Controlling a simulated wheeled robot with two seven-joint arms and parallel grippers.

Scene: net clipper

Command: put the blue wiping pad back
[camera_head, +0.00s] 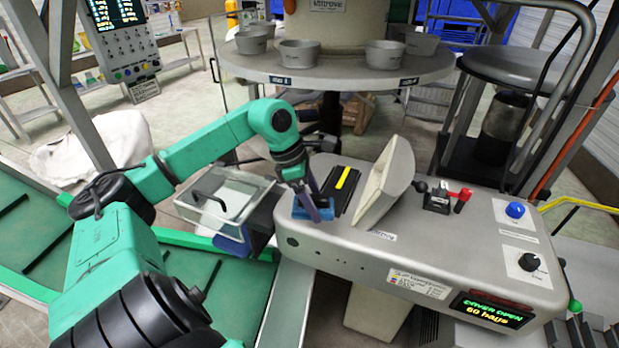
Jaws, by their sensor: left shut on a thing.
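My left gripper (311,200) reaches down at the left end of the grey clipper machine (420,245). It is shut on the blue wiping pad (326,209), which is at the machine's top, beside a black strip with a yellow bar (346,179). The fingers partly hide the pad, and I cannot tell whether it touches the machine. The machine's pale cover (388,185) stands raised to the right of the strip. The display (492,311) reads "COVER OPEN" and "60 bags". My right gripper is not in view.
A clear bin (250,187) with a black handle stands left of the machine, with a blue object (233,243) low at its front. Red and black levers (444,197) and knobs rise from the machine's right side. A round table (345,77) with grey bowls stands behind.

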